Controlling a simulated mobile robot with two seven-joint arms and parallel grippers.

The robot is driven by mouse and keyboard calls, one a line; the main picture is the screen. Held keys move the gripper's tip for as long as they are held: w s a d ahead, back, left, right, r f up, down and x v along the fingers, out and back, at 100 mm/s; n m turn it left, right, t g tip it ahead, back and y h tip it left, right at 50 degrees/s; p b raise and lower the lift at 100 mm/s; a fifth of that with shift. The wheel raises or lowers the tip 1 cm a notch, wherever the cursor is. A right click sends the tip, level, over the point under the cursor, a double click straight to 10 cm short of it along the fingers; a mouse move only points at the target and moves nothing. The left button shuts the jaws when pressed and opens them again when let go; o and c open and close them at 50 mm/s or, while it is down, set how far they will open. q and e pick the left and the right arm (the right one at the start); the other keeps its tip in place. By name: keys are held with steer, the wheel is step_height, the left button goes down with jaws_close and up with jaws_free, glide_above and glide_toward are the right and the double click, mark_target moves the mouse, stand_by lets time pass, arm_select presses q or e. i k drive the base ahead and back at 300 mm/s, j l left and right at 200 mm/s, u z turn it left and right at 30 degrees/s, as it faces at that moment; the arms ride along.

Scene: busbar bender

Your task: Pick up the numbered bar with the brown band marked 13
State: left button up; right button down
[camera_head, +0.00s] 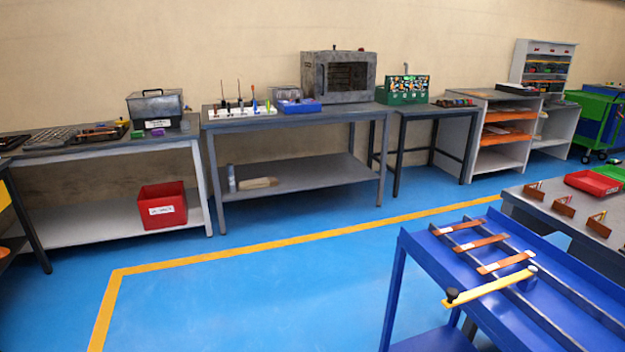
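Three copper-coloured bars with pale end labels lie across dark rails on the blue cart at the lower right: a far bar (463,228), a middle bar (484,243) and a near bar (503,263). Their numbers and any brown band marked 13 are too small to read, so I cannot tell which bar is which. A yellow strip (490,286) with a dark knob at its left end lies nearer on the cart. Neither of my grippers shows in this view.
The blue cart (412,246) stands close at the right, with a grey table (540,208) behind it holding small brown holders and a red tray (592,182). Workbenches line the wall. A red bin (162,207) sits on a lower shelf. The blue floor (250,290) left of the cart is clear.

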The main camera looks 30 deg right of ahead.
mark_target(480, 221)
steer(key=i+z, duration=0.3)
steer(key=z, duration=0.2)
steer(key=i+j+z, duration=0.15)
steer(key=z, duration=0.3)
steer(key=i+j+z, duration=0.25)
steer(key=z, duration=0.25)
steer(key=i+j+z, duration=0.3)
steer(key=z, duration=0.2)
steer(key=i+j+z, duration=0.15)
steer(key=z, duration=0.3)
steer(key=i+j+z, duration=0.1)
steer(key=j+z, duration=0.35)
steer(key=l, duration=0.1)
